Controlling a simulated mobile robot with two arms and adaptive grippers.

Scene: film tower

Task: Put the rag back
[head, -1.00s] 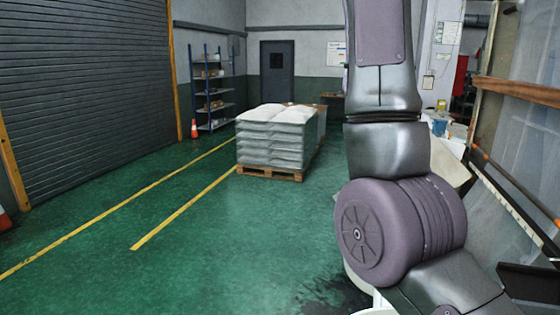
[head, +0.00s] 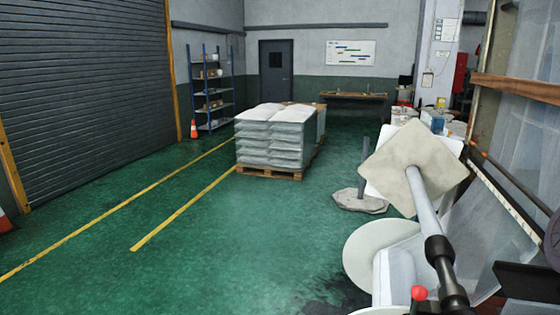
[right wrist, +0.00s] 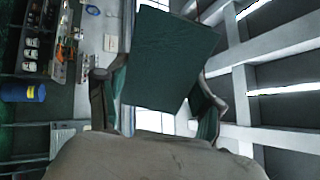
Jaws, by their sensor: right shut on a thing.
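In the right wrist view a flat, dark green, roughly square piece (right wrist: 170,52) extends out between the fingers of my right gripper (right wrist: 156,98); it looks like the rag, but I cannot be sure. The gripper is shut on it. The piece hides part of the view beyond. In the head view neither gripper shows; only a bit of purple arm is at the right edge. A pale beige square sheet (head: 405,178) sits around the top of a grey pole (head: 423,208) at the right; I cannot tell whether it is cloth.
Clear film (head: 520,130) hangs at the right beside a wooden bar. A pallet of stacked bags (head: 272,140) stands mid-floor. A shelf (head: 212,90), a bench (head: 352,96) and a whiteboard (head: 350,53) are at the back. The green floor at left is open.

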